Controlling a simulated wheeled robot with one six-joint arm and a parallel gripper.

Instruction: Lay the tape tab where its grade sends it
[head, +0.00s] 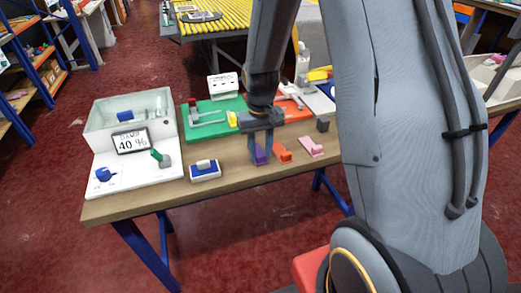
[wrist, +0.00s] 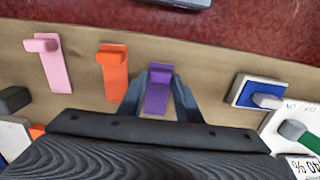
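A purple tape tab (wrist: 157,95) with a raised block at one end is at the front of the wooden table. My gripper (wrist: 161,76) points down at it with one finger on each side of the block. Whether the fingers press on the block or only straddle it I cannot tell. The tab also shows under my gripper in the head view (head: 261,155). Beside it lie an orange tab (wrist: 115,75) and a pink tab (wrist: 52,65). A white tester (head: 130,172) at the table's left has a display (head: 131,141) reading 40 %.
A blue-and-white pad (head: 205,172) lies between the tester and the tabs. Behind are a green board (head: 212,128), an orange board (head: 292,112) and a white sign (head: 223,86). A dark block (head: 323,125) stands near the pink tab. My arm hides the table's right end.

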